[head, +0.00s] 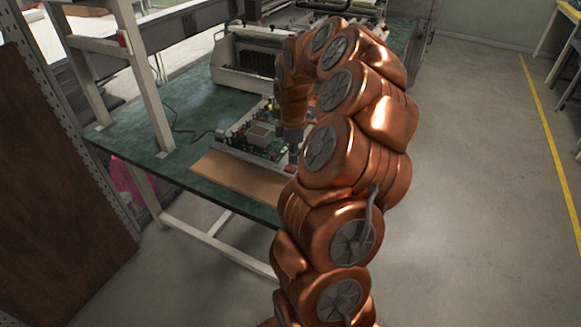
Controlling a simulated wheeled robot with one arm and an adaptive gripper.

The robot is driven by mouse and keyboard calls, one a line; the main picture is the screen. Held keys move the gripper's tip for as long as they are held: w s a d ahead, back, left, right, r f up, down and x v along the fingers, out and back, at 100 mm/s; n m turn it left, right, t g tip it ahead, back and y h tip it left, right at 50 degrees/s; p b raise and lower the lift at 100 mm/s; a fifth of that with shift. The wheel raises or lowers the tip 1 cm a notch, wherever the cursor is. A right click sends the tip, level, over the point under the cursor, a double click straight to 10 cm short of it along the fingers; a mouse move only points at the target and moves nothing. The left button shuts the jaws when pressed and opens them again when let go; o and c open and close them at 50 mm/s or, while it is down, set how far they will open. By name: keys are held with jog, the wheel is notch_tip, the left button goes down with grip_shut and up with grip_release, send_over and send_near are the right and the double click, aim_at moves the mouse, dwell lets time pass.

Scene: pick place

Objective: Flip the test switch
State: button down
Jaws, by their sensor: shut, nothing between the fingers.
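A green circuit board (240,147) with many small parts lies on the green bench top, left of my arm. A pale square block (261,133) sits in its middle. The test switch cannot be made out among the small parts. My gripper (294,151) is small and partly hidden by my arm. It points down over the right end of the board and is shut with nothing in it. I cannot tell whether it touches the board.
The green workbench (187,96) has a flat brown board (240,178) at its front edge. A pale machine (228,66) stands behind the circuit board. A white shelf post (146,85) rises at left. The floor (475,200) at right is clear.

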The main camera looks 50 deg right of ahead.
aim_at(293, 168)
jog(key=shift+f+b, duration=0.45)
jog(key=shift+f, duration=0.6)
dwell(0.7)
jog(key=shift+r, duration=0.15)
jog(key=shift+r+p, duration=1.2)
jog(key=shift+r, duration=2.2)
jog(key=s+a+r+m, duration=0.1)
jog(key=s+a+r, duration=0.1)
jog(key=a, duration=0.6)
jog(key=s+a+r+m, duration=0.1)
jog(key=s+a+r, duration=0.1)
jog(key=a, duration=0.5)
jog(key=s+a+r+m, duration=0.1)
jog(key=s+a+r, duration=0.15)
jog(key=a, duration=0.55)
jog(key=s+a+f+m+g, duration=0.1)
jog(key=s+a+m, duration=0.2)
jog(key=s, duration=0.5)
jog(key=s+a+f+m, duration=0.1)
jog(key=s+a+m, duration=0.2)
jog(key=s+a, duration=0.3)
jog(key=s, duration=0.3)
jog(key=shift+s+a+f+g+p, duration=0.15)
jog(key=shift+a+g+p, duration=0.15)
jog(key=shift+g, duration=0.1)
